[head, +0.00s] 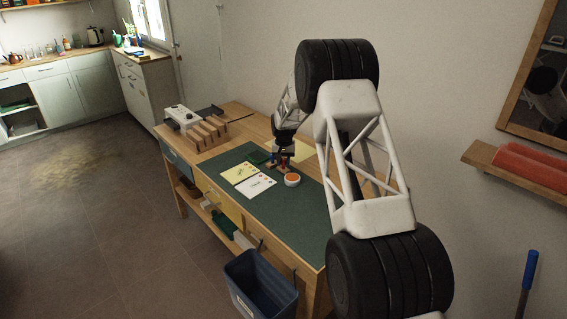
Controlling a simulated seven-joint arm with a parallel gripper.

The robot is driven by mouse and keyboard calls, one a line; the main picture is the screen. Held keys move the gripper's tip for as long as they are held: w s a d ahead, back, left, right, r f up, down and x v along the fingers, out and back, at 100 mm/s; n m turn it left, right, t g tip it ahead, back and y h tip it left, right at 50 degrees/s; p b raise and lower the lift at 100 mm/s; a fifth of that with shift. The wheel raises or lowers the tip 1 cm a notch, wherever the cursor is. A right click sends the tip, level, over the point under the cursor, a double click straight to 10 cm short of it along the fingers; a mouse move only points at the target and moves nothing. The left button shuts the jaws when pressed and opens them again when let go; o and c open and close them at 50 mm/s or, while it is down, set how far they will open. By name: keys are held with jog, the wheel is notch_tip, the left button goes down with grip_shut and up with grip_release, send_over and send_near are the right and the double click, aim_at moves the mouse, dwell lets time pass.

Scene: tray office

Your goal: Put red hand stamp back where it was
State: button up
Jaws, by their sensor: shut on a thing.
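My gripper (282,157) points down over the green mat (310,209) on the wooden desk. It is shut on the red hand stamp (284,164), which shows only as a small reddish patch under the fingers. The stamp's lower end is too small to tell whether it touches the mat. A round white dish with an orange top (292,180) stands just right of and in front of the gripper. A yellow sheet (239,172) and a white card with coloured marks (256,187) lie to the left. A dark green tray (259,157) sits behind them.
A wooden slotted rack (208,132) and a white device (182,116) stand at the desk's left end. A pale yellow sheet (300,152) lies behind the gripper. A blue bin (262,285) stands before the desk. The mat's front right part is clear.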

aim_at(283, 159)
jog(key=shift+f, duration=0.35)
jog(key=o, duration=0.8)
jog(key=shift+r, duration=0.15)
jog(key=shift+r, duration=6)
jog(key=shift+s+r, duration=0.1)
jog(key=shift+r, duration=0.05)
